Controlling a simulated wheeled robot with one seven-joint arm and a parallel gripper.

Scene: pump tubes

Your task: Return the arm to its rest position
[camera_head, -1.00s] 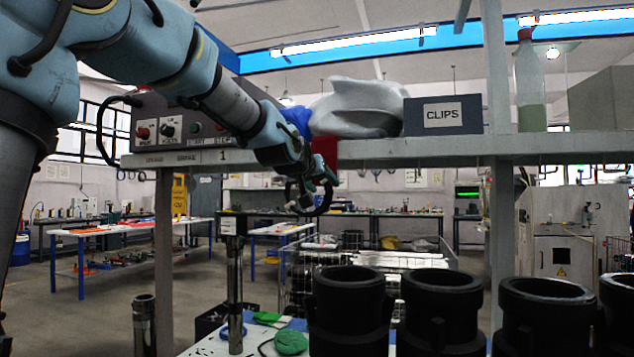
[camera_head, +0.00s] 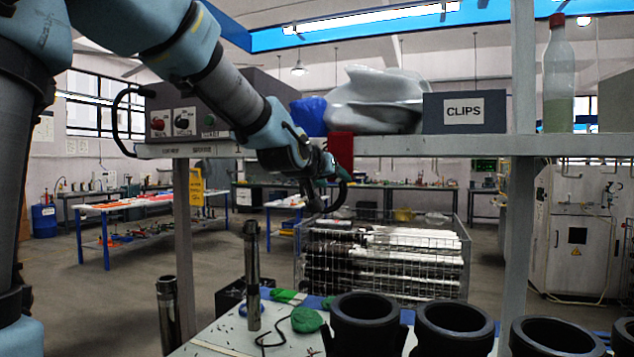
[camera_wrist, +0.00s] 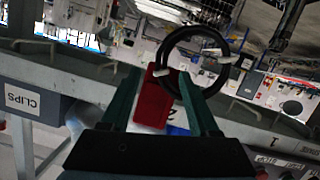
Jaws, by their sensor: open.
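My gripper (camera_wrist: 158,76) is open in the wrist view, with its two dark green fingers apart and nothing held between them. A red block (camera_wrist: 153,98) and part of a black ring (camera_wrist: 190,60) show beyond the fingers; I cannot tell what the ring belongs to. In the head view my arm reaches from the upper left, and its end hangs in front of the shelf, near the red block (camera_head: 340,150). The fingers are small and dark there. Several black pump tubes (camera_head: 455,330) stand at the lower right, below and apart from my gripper.
The shelf (camera_head: 420,146) carries a control box, a CLIPS box (camera_head: 464,112), a grey bundle (camera_head: 375,98) and a bottle (camera_head: 559,75). Below, a table (camera_head: 205,346) holds a metal post (camera_head: 252,275) and a green lump (camera_head: 307,320). A wire basket (camera_head: 385,262) stands behind.

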